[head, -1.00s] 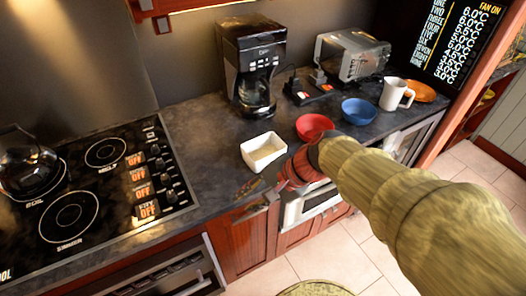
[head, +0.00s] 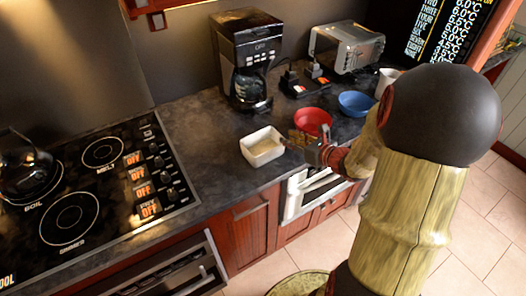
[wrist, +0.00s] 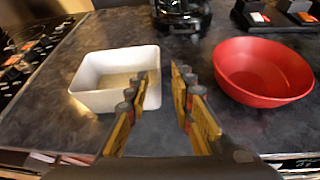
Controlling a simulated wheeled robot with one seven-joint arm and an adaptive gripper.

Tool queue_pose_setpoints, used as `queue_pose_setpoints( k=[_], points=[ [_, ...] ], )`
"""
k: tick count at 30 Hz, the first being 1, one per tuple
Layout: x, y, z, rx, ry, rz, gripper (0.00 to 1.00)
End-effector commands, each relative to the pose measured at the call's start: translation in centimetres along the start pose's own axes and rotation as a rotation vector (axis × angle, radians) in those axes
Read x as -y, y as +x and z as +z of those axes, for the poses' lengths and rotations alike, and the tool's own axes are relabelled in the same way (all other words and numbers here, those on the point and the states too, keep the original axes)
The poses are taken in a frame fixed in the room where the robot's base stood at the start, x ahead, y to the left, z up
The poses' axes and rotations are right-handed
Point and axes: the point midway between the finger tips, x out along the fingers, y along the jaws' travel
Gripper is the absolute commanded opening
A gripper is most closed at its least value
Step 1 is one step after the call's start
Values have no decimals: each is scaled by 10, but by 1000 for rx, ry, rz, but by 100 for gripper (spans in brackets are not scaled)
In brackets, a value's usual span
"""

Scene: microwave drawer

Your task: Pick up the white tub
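The white tub (head: 263,147) is a square, open container standing upright on the dark counter. It also shows in the wrist view (wrist: 90,72), at left of centre, with its right wall close to my left finger. My gripper (head: 300,140) is just right of the tub in the head view. In the wrist view my gripper (wrist: 160,85) has its two yellow fingers apart, with bare counter between them. The left finger overlaps the tub's right side in the picture; I cannot tell whether it touches.
A red bowl (wrist: 262,72) stands close to the right of my gripper. A blue bowl (head: 356,103), a white mug (head: 387,80) and a toaster oven (head: 346,47) are farther right. A coffee maker (head: 246,60) stands behind the tub. The stove (head: 90,190) is at left.

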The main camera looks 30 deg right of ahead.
Motion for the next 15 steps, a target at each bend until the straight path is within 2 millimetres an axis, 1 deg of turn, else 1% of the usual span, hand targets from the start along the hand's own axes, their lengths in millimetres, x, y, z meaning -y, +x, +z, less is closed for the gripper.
queue_pose_setpoints(
  k=[1, 3, 8, 11, 15],
  points=[
    [-2, 8, -2, -1, -1, 4, 24],
    [-1, 14, -1, 0, -2, 2, 24],
    [-1, 21, 0, 0, -3, 3, 24],
    [-1, 28, -1, -1, -3, 3, 24],
    [-2, 48, -2, -1, -4, 4, 24]
  ],
)
